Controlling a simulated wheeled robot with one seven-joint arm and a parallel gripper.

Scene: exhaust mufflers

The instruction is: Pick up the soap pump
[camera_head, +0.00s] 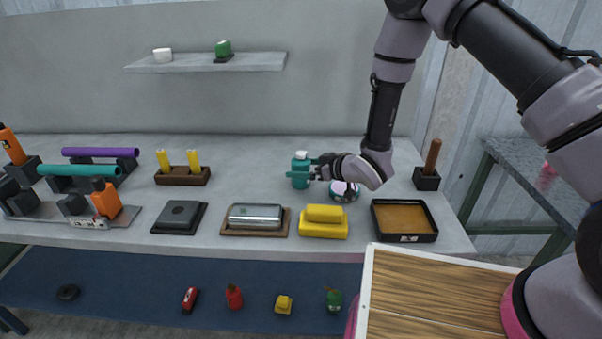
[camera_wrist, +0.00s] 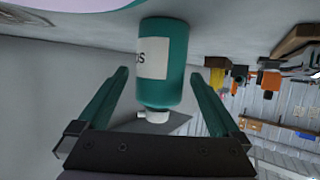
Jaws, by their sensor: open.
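The soap pump is a teal bottle (camera_head: 300,174) with a white top and a white label, standing upright on the grey workbench (camera_head: 262,158). In the wrist view the soap pump (camera_wrist: 162,62) appears upside down, its white nozzle toward my gripper's palm. My gripper (camera_head: 309,168) reaches it from the right at bench height. Its teal fingers (camera_wrist: 164,82) are open, one on each side of the bottle in the wrist view, with visible gaps. Contact with the bottle is not seen. The fingers partly cover the bottle in the head view.
A round tin (camera_head: 343,192) stands just right of the pump, beneath my wrist.

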